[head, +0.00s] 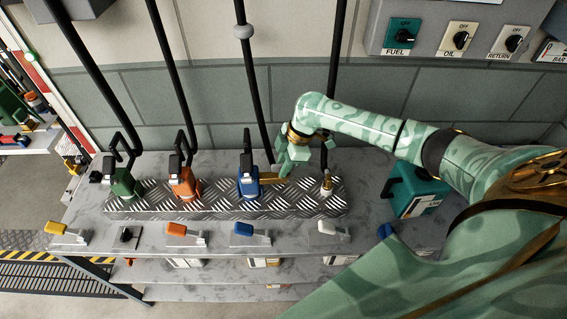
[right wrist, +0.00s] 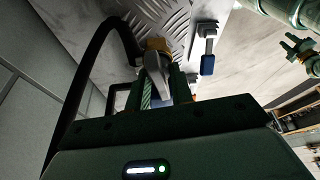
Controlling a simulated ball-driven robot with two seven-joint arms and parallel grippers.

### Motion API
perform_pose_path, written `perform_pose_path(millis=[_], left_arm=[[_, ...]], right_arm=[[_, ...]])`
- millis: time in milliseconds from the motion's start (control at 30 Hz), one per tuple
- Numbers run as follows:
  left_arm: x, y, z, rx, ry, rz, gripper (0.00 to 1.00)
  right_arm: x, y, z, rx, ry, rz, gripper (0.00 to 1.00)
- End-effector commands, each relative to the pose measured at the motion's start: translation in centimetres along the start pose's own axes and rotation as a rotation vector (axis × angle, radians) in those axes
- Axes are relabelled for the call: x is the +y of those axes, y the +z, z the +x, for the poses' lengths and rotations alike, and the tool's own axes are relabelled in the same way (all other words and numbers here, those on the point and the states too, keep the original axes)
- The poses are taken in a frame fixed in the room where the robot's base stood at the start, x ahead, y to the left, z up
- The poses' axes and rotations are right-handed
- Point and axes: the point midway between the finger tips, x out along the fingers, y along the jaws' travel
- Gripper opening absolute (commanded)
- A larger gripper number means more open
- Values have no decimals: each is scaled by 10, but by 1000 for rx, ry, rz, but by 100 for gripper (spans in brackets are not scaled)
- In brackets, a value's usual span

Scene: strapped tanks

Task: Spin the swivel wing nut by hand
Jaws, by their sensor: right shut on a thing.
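My right gripper (head: 281,169) reaches in from the right, just right of the blue nozzle (head: 248,184). A brass bar (head: 266,178) shows between the blue nozzle and its fingers; I take it for the swivel wing nut. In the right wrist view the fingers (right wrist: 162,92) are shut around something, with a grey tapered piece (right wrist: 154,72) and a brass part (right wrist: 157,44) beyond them. The fingers hide most of what they hold. A small green gripper, seemingly my left one (right wrist: 300,50), shows at the right edge there, too small to judge. It is not in the head view.
A green nozzle (head: 123,184) and an orange nozzle (head: 184,181) stand left on the tread plate (head: 215,203). A brass fitting (head: 327,184) stands at its right end. Black hoses (head: 252,85) rise behind. Coloured levers (head: 250,230) line the front; a teal case (head: 415,190) sits right.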

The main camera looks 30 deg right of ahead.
Motion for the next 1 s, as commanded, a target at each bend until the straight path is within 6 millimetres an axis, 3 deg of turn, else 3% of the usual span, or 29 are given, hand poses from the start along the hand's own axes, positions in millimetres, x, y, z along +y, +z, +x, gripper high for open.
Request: perform_pose_path(millis=[233,800,833,867,900,1000], left_arm=[[-1,-3,-16,4,-1,0,36],[-2,-5,-24,7,-2,0,36],[-2,-5,-24,7,-2,0,36],[-2,-5,-23,6,-2,0,36],[-2,-5,-22,6,-2,0,36],[-2,-5,-22,6,-2,0,36]], right_arm=[[0,-1,-2,0,27,71,0],[0,-1,-2,0,43,113,0],[0,-1,-2,0,45,118,25],[1,0,-1,0,44,117,34],[1,0,0,0,44,117,38],[0,0,0,0,43,116,38]])
